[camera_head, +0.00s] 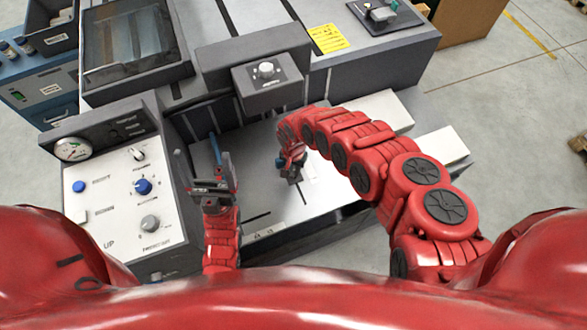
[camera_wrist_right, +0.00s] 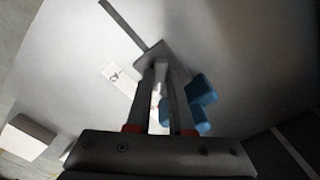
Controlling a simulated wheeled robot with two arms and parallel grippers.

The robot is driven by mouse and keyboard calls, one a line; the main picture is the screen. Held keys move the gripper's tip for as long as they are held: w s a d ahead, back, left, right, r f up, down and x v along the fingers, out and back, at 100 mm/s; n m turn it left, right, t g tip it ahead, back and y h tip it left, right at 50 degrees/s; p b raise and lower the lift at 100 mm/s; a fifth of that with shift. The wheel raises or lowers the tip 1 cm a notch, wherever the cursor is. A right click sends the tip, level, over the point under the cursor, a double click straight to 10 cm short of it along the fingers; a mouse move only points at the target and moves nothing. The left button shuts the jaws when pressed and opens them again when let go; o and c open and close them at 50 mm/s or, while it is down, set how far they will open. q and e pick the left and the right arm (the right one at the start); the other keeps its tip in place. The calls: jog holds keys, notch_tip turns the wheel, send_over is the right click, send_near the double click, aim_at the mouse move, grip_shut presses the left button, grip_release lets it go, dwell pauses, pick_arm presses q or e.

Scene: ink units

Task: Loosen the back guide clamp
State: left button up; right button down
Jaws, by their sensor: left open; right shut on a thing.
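My right gripper (camera_head: 291,172) reaches down to the pale machine bed (camera_head: 318,190). In the right wrist view its two fingers (camera_wrist_right: 163,95) are shut around a small grey upright piece (camera_wrist_right: 160,72), which I take as the back guide clamp. This piece stands on a grey foot (camera_wrist_right: 150,54) at the end of a dark slot. The fingers hide much of it, and its turned position cannot be told.
A control panel (camera_head: 110,205) with knobs and a gauge (camera_head: 73,149) stands at the left. A grey box with a white knob (camera_head: 266,70) overhangs the bed's far side. White blocks (camera_head: 385,108) lie at the right. A small label (camera_wrist_right: 117,76) lies on the bed near the clamp.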

jog(key=shift+n, duration=0.3)
jog(key=n+b, duration=0.1)
jog(key=n, duration=0.1)
jog(key=shift+n, duration=0.4)
jog(key=n+b, duration=0.1)
jog(key=n, duration=0.3)
jog(key=shift+n+b, duration=0.3)
jog(key=shift+b, duration=0.1)
jog(key=n+b, duration=0.1)
jog(key=n, duration=0.4)
jog(key=shift+n, duration=2.4)
jog(key=shift+b, duration=0.3)
jog(key=c, duration=0.8)
grip_release()
